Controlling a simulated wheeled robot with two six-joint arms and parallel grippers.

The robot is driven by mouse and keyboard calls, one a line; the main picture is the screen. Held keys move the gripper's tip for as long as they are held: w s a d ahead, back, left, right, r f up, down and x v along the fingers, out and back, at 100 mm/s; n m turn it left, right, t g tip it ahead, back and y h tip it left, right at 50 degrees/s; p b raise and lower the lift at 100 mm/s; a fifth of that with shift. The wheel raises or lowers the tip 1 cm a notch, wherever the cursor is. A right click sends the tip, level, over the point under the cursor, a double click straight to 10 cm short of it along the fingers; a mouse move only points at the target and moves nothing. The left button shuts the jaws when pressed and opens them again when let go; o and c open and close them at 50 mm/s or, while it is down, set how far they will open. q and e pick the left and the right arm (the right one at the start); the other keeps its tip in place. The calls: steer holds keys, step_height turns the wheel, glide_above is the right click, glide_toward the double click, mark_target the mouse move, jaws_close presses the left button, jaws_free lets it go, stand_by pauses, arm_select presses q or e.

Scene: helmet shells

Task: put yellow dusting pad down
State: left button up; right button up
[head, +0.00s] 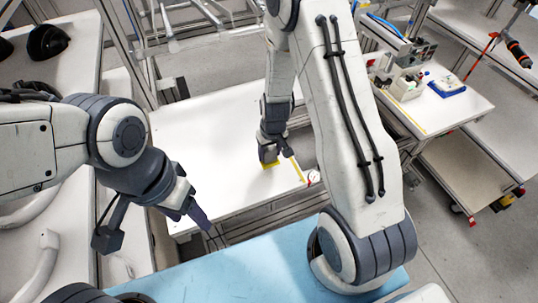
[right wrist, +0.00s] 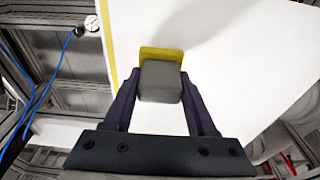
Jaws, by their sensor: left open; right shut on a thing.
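The yellow dusting pad (head: 268,165) has a grey block-shaped grip and a yellow face. In the right wrist view its yellow edge (right wrist: 161,53) shows beyond the grey block. My right gripper (head: 267,152) is shut on the grey block, with one finger on each side. The pad is over the white table (head: 215,130), yellow face toward the tabletop. I cannot tell whether it touches the surface. My left gripper (head: 203,222) is open and empty, near the white table's front left corner, well apart from the pad.
A yellow strip (head: 295,168) runs along the table's right edge, with a round gauge (head: 313,178) beside it. A light blue surface (head: 240,270) lies in front. A cart with equipment (head: 405,80) stands at the right. The tabletop left of the pad is clear.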

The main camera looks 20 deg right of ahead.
mark_target(269, 160)
steer(key=shift+w+a+f, duration=0.1)
steer(key=shift+w+a, duration=0.05)
steer(key=shift+f, duration=0.3)
step_height(269, 160, down, 3)
steer(key=b, duration=0.3)
steer(key=shift+f+b, duration=0.2)
steer(key=shift+b, duration=0.1)
steer(key=shift+f, duration=0.2)
steer(key=o, duration=1.2)
